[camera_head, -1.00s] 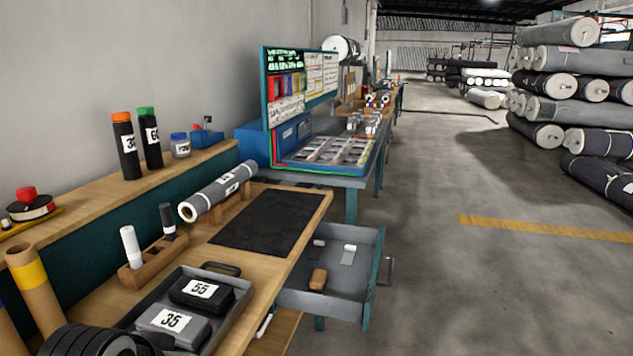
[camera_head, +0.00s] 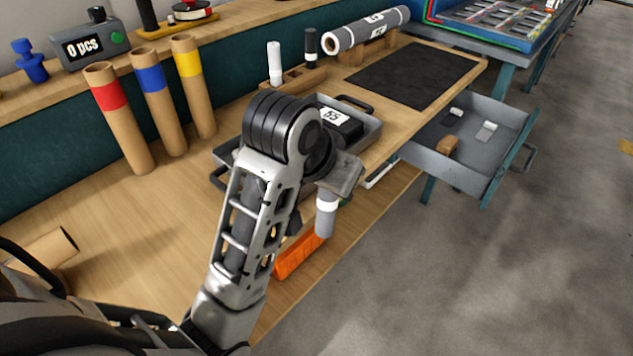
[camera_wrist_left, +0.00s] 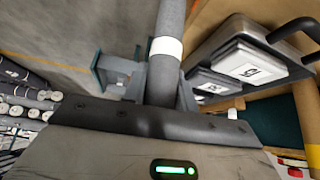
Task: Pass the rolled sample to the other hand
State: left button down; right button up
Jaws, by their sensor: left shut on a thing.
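The rolled sample is a slim grey roll (camera_head: 326,217) with a white band. It hangs near-upright under my left gripper (camera_head: 338,180), by the front edge of the workbench in the head view. In the left wrist view the grey roll (camera_wrist_left: 160,75) runs up from between the jaws of my left gripper (camera_wrist_left: 150,92), which is shut on it. My left forearm and wrist hide part of the gripper and the roll's upper end in the head view. My right gripper is not in view.
The tray (camera_head: 372,135) with numbered black blocks lies behind my wrist. Banded cardboard tubes (camera_head: 160,105) stand to the left. An orange object (camera_head: 300,256) lies below the roll. An open drawer (camera_head: 475,165) juts out at right. The left benchtop has bare room.

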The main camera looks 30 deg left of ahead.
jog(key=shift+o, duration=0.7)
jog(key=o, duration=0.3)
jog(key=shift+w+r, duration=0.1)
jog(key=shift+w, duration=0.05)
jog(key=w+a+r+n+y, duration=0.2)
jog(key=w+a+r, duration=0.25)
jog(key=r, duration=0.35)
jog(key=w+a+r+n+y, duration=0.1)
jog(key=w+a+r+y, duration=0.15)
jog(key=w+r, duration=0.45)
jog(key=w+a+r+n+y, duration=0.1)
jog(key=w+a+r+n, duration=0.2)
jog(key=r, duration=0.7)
pick_arm(q)
jog(key=w+d+r+m+g+h, duration=0.1)
jog(key=w+d+r+m+h, duration=0.2)
jog(key=w+d, duration=0.9)
notch_tip(320, 180, up, 4)
jog(key=m, duration=0.3)
jog(key=shift+w+d+r+g, duration=0.2)
jog(key=shift+w+d+g, duration=0.1)
jog(key=shift+d, duration=0.1)
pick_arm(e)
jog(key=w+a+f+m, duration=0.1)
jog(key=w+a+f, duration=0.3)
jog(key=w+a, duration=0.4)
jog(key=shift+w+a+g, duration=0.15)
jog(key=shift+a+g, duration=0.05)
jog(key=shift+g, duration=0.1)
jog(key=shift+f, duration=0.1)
